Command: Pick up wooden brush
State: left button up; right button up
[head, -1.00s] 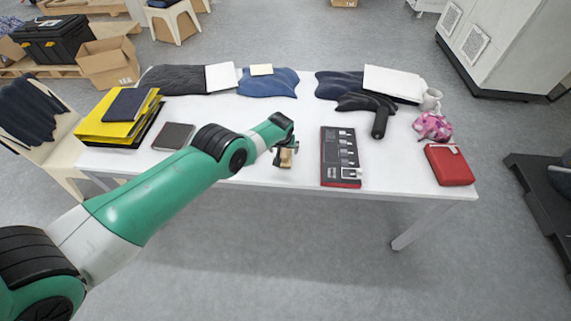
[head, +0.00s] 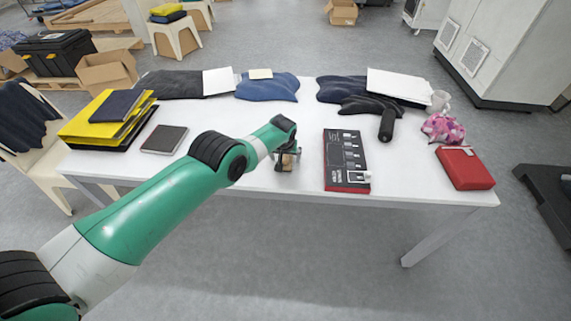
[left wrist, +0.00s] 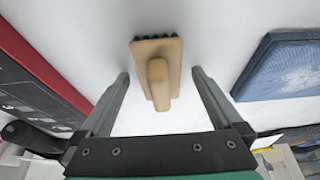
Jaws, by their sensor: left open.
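The wooden brush (left wrist: 157,68) lies on the white table in the left wrist view, a tan block with a raised handle and dark bristles along its far edge. My left gripper (left wrist: 159,75) is open, with one finger on each side of the brush and a gap to each. In the head view the left gripper (head: 287,168) is over the table's front edge, and the brush (head: 288,160) shows partly between its fingers. My right gripper is not in view.
On the white table (head: 235,195), a black and red box (head: 346,160) lies just right of the gripper. A dark notebook (head: 164,139) and yellow folders (head: 95,128) lie left. A red case (head: 465,168) is at right. Folded dark cloths (head: 268,88) lie along the back.

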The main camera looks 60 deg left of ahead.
pick_arm(q)
jog(key=shift+r, duration=0.1)
jog(key=c, duration=1.5)
jog(key=shift+r+p, duration=0.45)
jog(key=shift+p, duration=0.05)
notch_tip(320, 180, up, 4)
jog(key=p, duration=0.4)
jog(key=shift+s+d+f, duration=0.1)
jog(key=shift+d+f, duration=0.05)
jog(key=shift+f, duration=0.05)
jog(key=s+d+r+p, duration=0.9)
jog(key=d+p, duration=0.1)
jog(key=p, duration=2.1)
notch_tip(320, 180, up, 9)
jog(key=p, duration=0.9)
jog(key=shift+d+r, duration=0.1)
